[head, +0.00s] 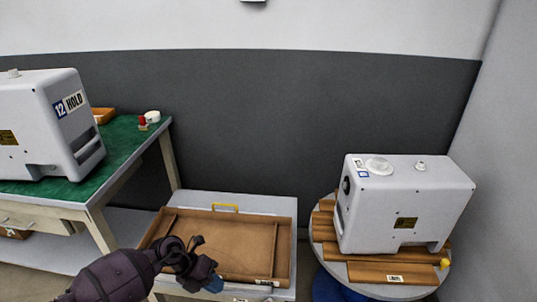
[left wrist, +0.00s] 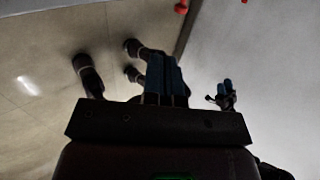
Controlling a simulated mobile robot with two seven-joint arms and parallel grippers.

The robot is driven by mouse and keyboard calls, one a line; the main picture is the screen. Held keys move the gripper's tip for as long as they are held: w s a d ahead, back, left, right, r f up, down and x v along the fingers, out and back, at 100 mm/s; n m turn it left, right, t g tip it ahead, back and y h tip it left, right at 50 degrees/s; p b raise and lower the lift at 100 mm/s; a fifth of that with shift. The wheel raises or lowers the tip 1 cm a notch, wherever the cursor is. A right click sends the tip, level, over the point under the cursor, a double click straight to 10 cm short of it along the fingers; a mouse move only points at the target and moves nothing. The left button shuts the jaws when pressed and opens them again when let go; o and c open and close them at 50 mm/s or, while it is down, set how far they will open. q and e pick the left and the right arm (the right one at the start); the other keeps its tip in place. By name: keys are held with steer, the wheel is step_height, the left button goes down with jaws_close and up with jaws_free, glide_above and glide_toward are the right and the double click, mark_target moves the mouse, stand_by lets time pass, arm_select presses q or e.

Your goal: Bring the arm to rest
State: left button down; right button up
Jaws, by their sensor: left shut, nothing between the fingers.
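My left arm comes in from the bottom left in the head view. Its gripper (head: 213,283) is over the front of the brown tray, with nothing visible in it. In the left wrist view the blue fingers of my left gripper (left wrist: 164,76) lie together, shut and empty, above a pale floor. A second, small gripper with blue fingertips, which looks like my right one (left wrist: 227,88), shows to the right in that view. It is too small to tell whether it is open. The right gripper is not visible in the head view.
A brown tray (head: 225,243) sits on a low grey stand. At left, another pump (head: 45,120) marked "12 HOLD" stands on a green-topped bench (head: 125,150).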

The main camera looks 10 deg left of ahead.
arm_select(q)
steer(key=w+d+r+n+t+h, duration=0.3)
steer(key=w+d+r+t+h, duration=0.25)
steer(key=r, duration=0.45)
step_height(320, 180, up, 9)
steer(key=s+a+n+t+y+p, duration=0.1)
steer(key=n+t+y+p, duration=0.1)
steer(key=n+t, duration=0.85)
steer(key=s+a+f+n+g+y+p, duration=0.1)
steer(key=s+a+f+n+y+p, duration=0.1)
steer(key=s+n, duration=0.5)
steer(key=s+a+f+n+g+y+p, duration=0.2)
steer(key=s+a+f+n+y, duration=0.2)
steer(key=s, duration=1.2)
steer(key=s+a+f+n+g+y+p, duration=0.2)
steer(key=s+a+n+y, duration=0.3)
steer(key=s+n, duration=0.5)
steer(key=shift+s+a+f+p, duration=0.5)
steer(key=shift+s+a+f, duration=0.3)
steer(key=shift+a, duration=0.2)
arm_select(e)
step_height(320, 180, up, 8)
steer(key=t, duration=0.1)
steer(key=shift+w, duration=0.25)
